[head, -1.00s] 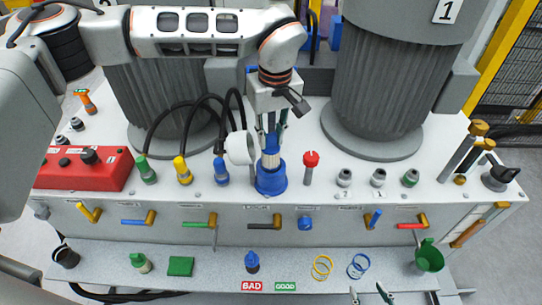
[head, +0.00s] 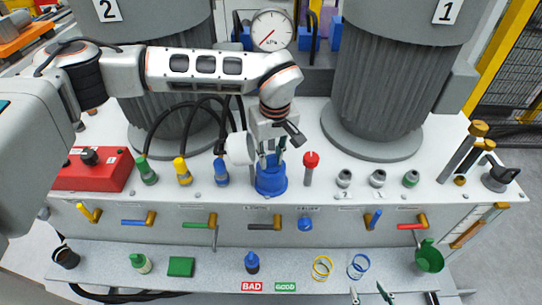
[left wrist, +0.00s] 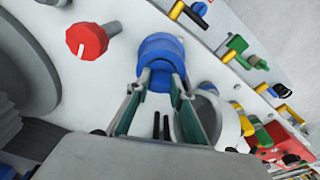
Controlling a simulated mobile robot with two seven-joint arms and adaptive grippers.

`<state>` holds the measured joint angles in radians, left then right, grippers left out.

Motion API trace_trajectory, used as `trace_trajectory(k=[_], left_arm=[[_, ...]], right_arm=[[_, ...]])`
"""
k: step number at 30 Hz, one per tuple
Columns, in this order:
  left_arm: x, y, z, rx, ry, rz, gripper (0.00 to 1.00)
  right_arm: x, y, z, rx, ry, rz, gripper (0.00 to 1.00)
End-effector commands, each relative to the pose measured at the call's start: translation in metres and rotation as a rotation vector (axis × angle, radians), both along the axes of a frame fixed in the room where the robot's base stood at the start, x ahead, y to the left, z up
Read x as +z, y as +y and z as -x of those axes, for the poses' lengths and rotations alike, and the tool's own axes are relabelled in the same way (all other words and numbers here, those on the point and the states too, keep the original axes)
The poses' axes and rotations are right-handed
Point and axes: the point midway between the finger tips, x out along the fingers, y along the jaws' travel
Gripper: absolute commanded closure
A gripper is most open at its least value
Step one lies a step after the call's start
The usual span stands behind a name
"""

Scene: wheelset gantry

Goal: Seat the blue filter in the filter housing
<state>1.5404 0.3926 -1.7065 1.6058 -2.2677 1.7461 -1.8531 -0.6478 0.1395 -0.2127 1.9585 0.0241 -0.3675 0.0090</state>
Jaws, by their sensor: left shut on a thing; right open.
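The blue filter housing (head: 271,184) stands upright on the bench deck; it also shows in the left wrist view (left wrist: 158,45). My left gripper (head: 271,158) is directly above the housing, pointing down, and shut on the blue filter (head: 270,161). Only a little blue of the filter shows between the fingers, down at the housing's mouth. The fingers hide most of it, and I cannot tell whether it is fully down. In the left wrist view the fingertips (left wrist: 160,82) are close to the housing. My right gripper (head: 371,296) is open and empty at the bottom edge.
A white round part (head: 239,149) is close left of the left gripper. A red-topped post (head: 310,165) stands right of the housing. Blue, yellow and green connectors with hoses stand left. Two large grey columns rise behind. A front shelf (head: 215,275) holds small parts.

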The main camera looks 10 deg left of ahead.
Motion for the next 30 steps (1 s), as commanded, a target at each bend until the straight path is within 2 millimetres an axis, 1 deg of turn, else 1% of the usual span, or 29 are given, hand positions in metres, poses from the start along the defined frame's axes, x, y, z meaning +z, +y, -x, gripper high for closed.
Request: trace_trajectory(k=[2,10,14,17,20,24,30], left_arm=[[-0.001,0.0,0.0,0.0,0.001,-0.001,0.71],[-0.001,0.0,0.0,0.0,0.0,0.0,0.71],[0.005,0.0,0.0,-0.001,-0.002,0.001,0.71],[0.017,-0.001,0.0,-0.001,-0.004,0.001,0.71],[0.036,-0.002,0.002,-0.001,-0.004,-0.001,0.71],[0.065,-0.004,0.005,0.0,-0.006,0.0,0.71],[0.1,-0.007,0.009,0.0,-0.004,0.0,0.71]], right_arm=[[-0.001,0.0,0.0,0.0,0.001,0.0,0.55],[0.0,0.0,0.0,0.0,0.0,0.0,0.55],[0.002,0.0,0.0,-0.001,-0.002,0.0,0.55],[0.002,0.0,-0.001,0.0,-0.004,-0.001,0.55],[0.002,0.0,-0.001,0.0,-0.005,-0.001,0.55],[0.001,0.0,-0.001,0.0,-0.005,-0.001,0.55],[-0.001,0.0,-0.001,0.0,-0.004,-0.001,0.55]])
